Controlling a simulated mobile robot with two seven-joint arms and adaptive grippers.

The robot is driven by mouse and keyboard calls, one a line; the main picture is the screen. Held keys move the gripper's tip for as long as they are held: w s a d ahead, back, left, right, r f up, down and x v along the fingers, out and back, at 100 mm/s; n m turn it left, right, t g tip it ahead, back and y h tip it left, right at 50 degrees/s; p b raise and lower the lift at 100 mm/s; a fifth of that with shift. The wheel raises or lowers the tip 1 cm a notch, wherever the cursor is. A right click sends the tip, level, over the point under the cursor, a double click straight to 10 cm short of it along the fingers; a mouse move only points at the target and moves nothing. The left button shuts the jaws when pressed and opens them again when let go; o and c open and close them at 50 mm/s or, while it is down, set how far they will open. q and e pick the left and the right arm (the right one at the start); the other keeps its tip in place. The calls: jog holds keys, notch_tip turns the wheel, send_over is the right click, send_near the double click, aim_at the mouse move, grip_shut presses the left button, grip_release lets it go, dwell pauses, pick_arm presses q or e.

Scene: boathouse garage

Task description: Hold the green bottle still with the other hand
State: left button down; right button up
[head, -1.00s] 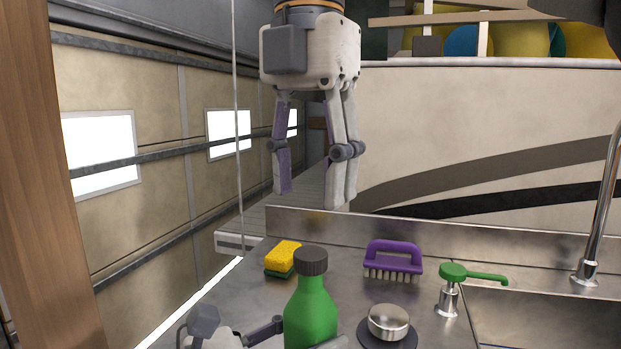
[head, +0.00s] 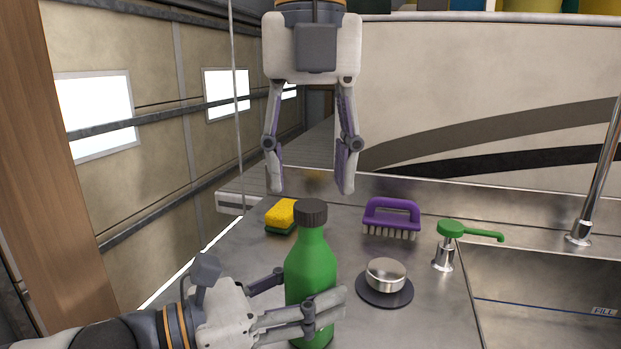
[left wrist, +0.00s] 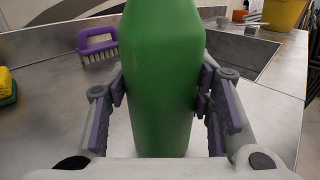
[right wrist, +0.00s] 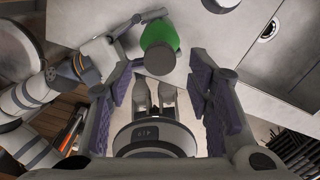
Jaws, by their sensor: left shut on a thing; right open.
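The green bottle (head: 311,262) with a dark ribbed cap stands upright on the metal counter. My left gripper (head: 313,292) is shut on the bottle's body from the left, a finger on either side. In the left wrist view the bottle (left wrist: 163,80) fills the space between the pads; its cap is out of frame. My right gripper (head: 311,184) points down, open and empty, above the cap in the head view and apart from it. In the right wrist view the bottle (right wrist: 158,32) and its cap show beyond the open fingers.
A yellow and green sponge (head: 281,215) and a purple brush (head: 391,217) lie behind the bottle. A round metal knob on a dark disc (head: 385,287) is just right of it. A green-topped dispenser (head: 446,243), sink (head: 545,290) and tap (head: 590,205) are farther right.

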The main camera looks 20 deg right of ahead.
aim_at(311, 205)
jog(key=shift+f, duration=1.75)
